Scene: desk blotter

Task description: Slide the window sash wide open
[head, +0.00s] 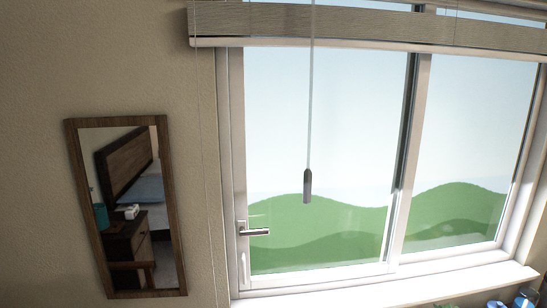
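A white-framed sliding window fills the right half of the head view. Its left window sash (236,150) stands against the left side of the window frame, and no open gap shows there. A metal lever handle (254,231) sits low on the sash's left stile and points to the right. A white pull (243,268) shows just below the handle. The right pane (465,130) lies beyond the middle upright. Green hills and pale sky show through the glass. Neither of my grippers is in view.
A raised blind (370,25) spans the window top, and its wand (307,185) hangs before the left pane. A wood-framed mirror (172,200) hangs on the left wall. The white sill (380,285) looks clear; blue and green items (523,301) show at the lower right.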

